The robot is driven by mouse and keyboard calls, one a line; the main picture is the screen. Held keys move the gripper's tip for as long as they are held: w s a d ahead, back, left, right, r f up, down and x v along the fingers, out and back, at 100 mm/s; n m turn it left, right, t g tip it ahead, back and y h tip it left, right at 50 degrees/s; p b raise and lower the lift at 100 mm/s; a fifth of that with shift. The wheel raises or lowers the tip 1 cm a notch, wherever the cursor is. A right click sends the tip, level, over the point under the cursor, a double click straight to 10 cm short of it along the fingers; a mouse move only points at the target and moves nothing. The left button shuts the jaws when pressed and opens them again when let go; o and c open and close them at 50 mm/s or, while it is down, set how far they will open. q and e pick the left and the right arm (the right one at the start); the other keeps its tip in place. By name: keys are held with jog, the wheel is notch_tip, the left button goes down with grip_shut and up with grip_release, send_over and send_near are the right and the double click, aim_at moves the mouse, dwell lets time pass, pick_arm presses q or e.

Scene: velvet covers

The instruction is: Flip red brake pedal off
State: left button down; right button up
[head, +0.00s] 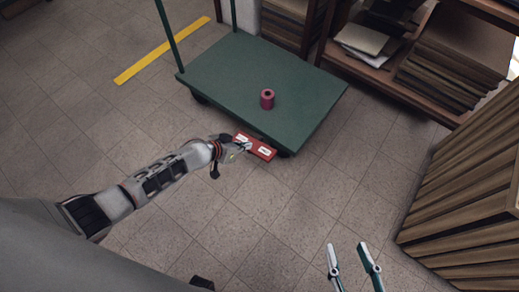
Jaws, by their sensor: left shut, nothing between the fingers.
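The red brake pedal (264,152) shows at the near edge of a green platform cart (225,72). It has pale labels on its top. My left gripper (246,147) is shut and empty at the left part of the pedal, covering some of it. I cannot tell whether it touches the pedal. My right gripper (348,258) shows at the bottom right, its two fingers apart, with nothing between them, over the floor and well away from the cart.
A dark pink spool (267,98) stands on the cart deck. Wooden shelves (400,65) with stacked boards and papers stand behind. A wooden slatted stack (465,200) is at the right. A yellow strip (160,50) lies on the tiled floor. The floor before the cart is clear.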

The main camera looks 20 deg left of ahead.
pick_arm(q)
notch_tip(320, 180, down, 3)
jog(key=b, duration=0.5)
send_near(264, 149)
jog(key=x, duration=0.4)
jog(key=shift+w+d+r, duration=0.1)
jog(key=shift+d, duration=0.1)
jog(key=shift+w+d+f+b, duration=0.15)
jog(key=shift+f+b, duration=0.25)
jog(key=shift+f, duration=0.35)
jog(key=shift+w, duration=0.15)
pick_arm(e)
jog(key=s+a+m+t+y, duration=0.1)
jog(key=a+m, duration=0.6)
jog(key=m, duration=0.1)
jog(key=shift+s+a, duration=0.2)
pick_arm(q)
jog(key=shift+d, duration=0.1)
